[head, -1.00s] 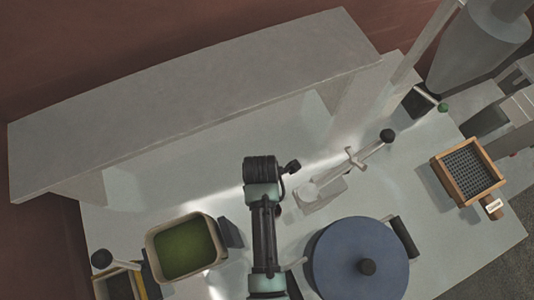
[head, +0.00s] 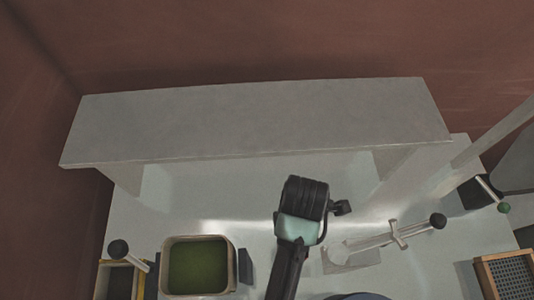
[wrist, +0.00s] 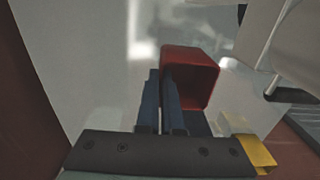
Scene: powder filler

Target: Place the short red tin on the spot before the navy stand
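The short red tin (wrist: 190,62) shows in the wrist view as an open, square-mouthed box, just beyond my fingertips. My gripper (wrist: 163,78) has its two dark blue fingers close together at the tin's left wall, one on each side of it, and appears shut on that wall. The tin's lower part is partly hidden by the fingers. In the head view I see neither the tin nor my fingertips. A dark navy block (head: 245,267), possibly the navy stand, is beside the beige container of green powder (head: 199,267). The spot before it is not clearly visible.
A long grey shelf (head: 255,122) spans the back of the pale table. A lever with a black knob (head: 437,221) stands right of my arm, a wood-framed grid (head: 510,275) farther right. A yellow edge (wrist: 255,152) is near my gripper. A blue lid (head: 358,297) barely shows below.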

